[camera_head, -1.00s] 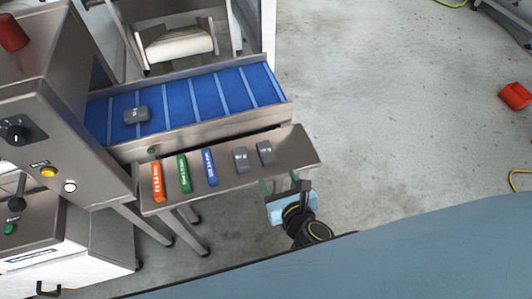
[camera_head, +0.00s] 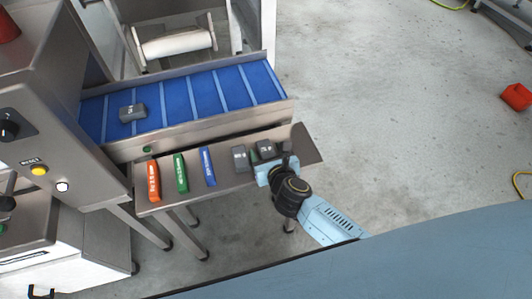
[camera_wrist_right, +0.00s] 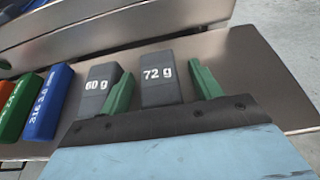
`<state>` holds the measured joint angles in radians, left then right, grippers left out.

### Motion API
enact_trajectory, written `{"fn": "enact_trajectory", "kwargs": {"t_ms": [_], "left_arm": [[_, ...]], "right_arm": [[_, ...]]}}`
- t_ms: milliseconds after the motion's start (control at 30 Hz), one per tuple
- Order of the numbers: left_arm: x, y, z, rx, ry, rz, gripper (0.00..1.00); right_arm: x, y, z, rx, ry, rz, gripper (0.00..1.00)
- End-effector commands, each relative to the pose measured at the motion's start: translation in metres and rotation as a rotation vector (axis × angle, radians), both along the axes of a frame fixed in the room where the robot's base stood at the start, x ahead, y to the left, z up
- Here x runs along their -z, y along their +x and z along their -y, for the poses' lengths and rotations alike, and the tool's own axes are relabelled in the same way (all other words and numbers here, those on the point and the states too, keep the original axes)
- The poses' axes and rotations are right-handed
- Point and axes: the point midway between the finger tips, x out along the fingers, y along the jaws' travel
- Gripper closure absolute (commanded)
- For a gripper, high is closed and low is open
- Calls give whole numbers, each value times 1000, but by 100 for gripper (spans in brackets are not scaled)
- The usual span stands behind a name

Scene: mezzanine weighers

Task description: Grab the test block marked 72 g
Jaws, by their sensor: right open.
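The grey test block marked 72 g (camera_wrist_right: 160,78) lies on the steel shelf between the two green fingers of my right gripper (camera_wrist_right: 162,90), in the right wrist view. My left gripper is not in view.
Blue (camera_head: 207,166), green (camera_head: 181,172) and orange (camera_head: 153,181) bars lie farther left on the steel shelf (camera_head: 222,183). Another grey block (camera_head: 133,112) sits on the blue conveyor belt (camera_head: 170,104) behind a metal rail. The shelf's right end is bare.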

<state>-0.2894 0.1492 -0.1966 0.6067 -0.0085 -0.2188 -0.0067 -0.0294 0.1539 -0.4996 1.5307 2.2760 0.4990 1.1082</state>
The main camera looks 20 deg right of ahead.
Motion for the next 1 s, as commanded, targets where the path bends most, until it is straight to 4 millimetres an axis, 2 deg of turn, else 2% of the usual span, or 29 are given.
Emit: {"fn": "enact_trajectory", "kwargs": {"t_ms": [200, 233, 600, 833, 1000], "left_arm": [[-1, 0, -14, 5, 18, -2, 100], [-1, 0, -14, 5, 19, -2, 100], [-1, 0, -8, 3, 10, -2, 100], [-1, -1, -4, 1, 5, -2, 100], [-15, -1, -1, -1, 2, -3, 100]], "right_arm": [[0, 1, 0, -1, 0, 0, 36], [0, 1, 0, -1, 0, 0, 39], [0, 1, 0, 0, 0, 1, 85], [-2, 1, 0, 0, 0, 1, 85], [-23, 1, 0, 0, 0, 2, 85]]}}
